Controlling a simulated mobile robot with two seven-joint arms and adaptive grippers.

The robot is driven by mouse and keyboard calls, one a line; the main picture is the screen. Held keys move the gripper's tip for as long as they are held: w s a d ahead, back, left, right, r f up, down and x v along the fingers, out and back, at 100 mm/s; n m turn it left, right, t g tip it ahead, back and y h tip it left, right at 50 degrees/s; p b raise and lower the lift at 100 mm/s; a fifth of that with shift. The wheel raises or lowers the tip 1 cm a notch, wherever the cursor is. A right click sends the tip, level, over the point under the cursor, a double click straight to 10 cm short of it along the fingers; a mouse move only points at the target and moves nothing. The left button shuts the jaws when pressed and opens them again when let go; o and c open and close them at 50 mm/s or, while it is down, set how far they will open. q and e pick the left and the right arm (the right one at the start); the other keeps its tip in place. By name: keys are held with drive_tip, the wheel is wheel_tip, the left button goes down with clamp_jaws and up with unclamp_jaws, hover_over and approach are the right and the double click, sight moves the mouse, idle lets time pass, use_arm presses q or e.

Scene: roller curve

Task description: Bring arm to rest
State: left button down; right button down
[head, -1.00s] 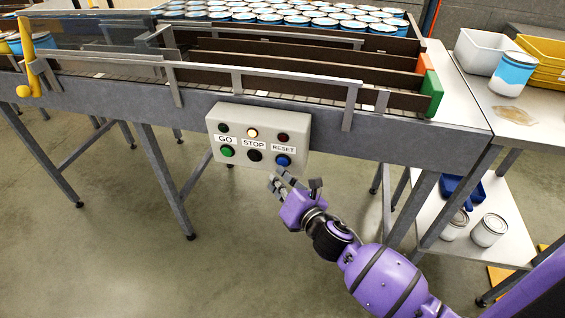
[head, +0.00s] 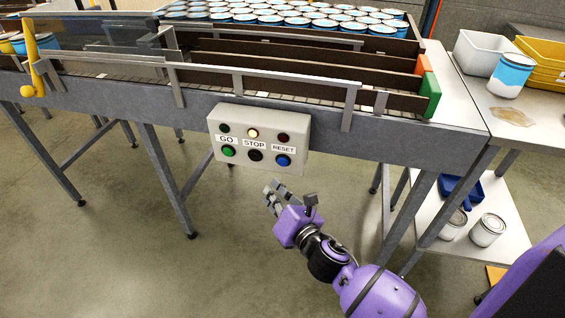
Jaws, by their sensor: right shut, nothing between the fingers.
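My right gripper (head: 271,197) is purple with grey fingers. It is shut and empty, held in the air below and in front of the control box (head: 223,167), apart from it. The box is light grey, fixed to the conveyor's front side. It carries a green GO button (head: 228,151), a black STOP button (head: 255,155) and a blue RESET button (head: 282,160). Above the STOP label a yellowish lamp (head: 252,133) looks lit; the green and red lamps beside it look dark. My left gripper is not in view.
The conveyor (head: 110,98) with its legs spans the view, with many blue-and-white cans (head: 322,23) behind its rails. A side table (head: 508,118) at right holds a can (head: 508,78) and bins. A lower shelf (head: 478,255) holds cans and a blue scoop. Floor left of my arm is clear.

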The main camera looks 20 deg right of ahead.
idle(0.8)
use_arm(q)
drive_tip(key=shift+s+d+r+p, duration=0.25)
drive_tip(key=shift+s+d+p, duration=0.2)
drive_tip(key=shift+p, duration=0.45)
use_arm(e)
drive_tip(key=s+d+f+m+g+h, duration=0.1)
drive_tip(key=s+f+m+g, duration=0.1)
drive_tip(key=s+f+m, duration=0.4)
drive_tip(key=s+d+f+m+g+h, duration=0.1)
drive_tip(key=s+f+m, duration=0.6)
drive_tip(key=s+m, duration=0.7)
drive_tip(key=s+d+f+m+g, duration=0.2)
drive_tip(key=s+f+m+g, duration=0.2)
drive_tip(key=s+m, duration=0.6)
drive_tip(key=s+f, duration=0.2)
drive_tip(key=s, duration=0.1)
drive_tip(key=shift+s+d+f+h, duration=0.2)
drive_tip(key=shift+s+f+h, duration=0.1)
drive_tip(key=shift+h, duration=0.1)
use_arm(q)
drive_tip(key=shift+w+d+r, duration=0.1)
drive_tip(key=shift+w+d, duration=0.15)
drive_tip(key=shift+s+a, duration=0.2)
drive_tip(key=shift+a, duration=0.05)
